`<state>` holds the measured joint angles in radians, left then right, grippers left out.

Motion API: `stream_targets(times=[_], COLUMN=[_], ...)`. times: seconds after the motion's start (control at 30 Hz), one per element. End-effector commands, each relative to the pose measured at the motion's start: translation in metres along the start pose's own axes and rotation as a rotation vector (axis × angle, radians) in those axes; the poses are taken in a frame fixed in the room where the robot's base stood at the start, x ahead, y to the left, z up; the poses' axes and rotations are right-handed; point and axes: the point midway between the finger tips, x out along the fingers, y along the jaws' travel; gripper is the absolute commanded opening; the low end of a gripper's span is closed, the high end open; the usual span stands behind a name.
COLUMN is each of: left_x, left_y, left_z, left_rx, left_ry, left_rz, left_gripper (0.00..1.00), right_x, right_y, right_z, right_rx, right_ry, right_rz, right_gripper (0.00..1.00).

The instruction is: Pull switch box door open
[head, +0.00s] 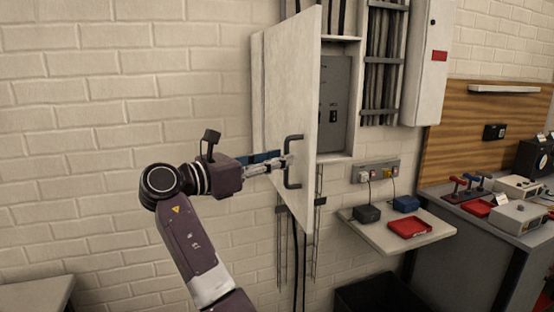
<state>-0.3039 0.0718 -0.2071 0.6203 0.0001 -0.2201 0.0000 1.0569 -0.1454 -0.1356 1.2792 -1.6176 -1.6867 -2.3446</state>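The switch box door (285,90) is a tall pale panel, swung out from the wall and standing wide open. Behind it the switch box (335,100) shows a grey inner panel with small dark switches. A dark bracket-shaped handle (291,182) is on the door's face near its free edge.
A small wall shelf (380,237) holds a red tray (409,227) and dark boxes, right of the door. A workbench (490,220) with instruments stands further right. Cables hang below the switch box. The brick wall on the left is clear.

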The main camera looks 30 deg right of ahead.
Motion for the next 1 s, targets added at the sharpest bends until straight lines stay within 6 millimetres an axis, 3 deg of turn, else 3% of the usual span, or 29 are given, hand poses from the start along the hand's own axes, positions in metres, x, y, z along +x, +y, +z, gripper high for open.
stream_targets(times=[0.1, 0.23, 0.7, 1.0], left_x=[0.000, 0.000, 0.000, 0.000], left_y=[-0.015, -0.012, -0.010, -0.009], left_z=[0.000, -0.001, -0.002, -0.002], left_rx=[-0.005, -0.004, -0.003, -0.003], left_ry=[0.001, 0.001, 0.002, 0.002], left_rz=[-0.018, -0.014, -0.011, -0.011], left_gripper=[0.40, 0.40, 0.40, 0.40], right_x=[0.000, -0.010, -0.103, -0.123], right_y=[0.000, 0.001, 0.002, 0.002], right_z=[0.000, 0.000, 0.000, 0.000], right_rx=[0.000, -0.001, -0.001, -0.001], right_ry=[-0.001, -0.001, -0.002, -0.003], right_rz=[0.000, 0.001, 0.003, 0.001], right_gripper=[0.26, 0.26, 0.26, 0.26])
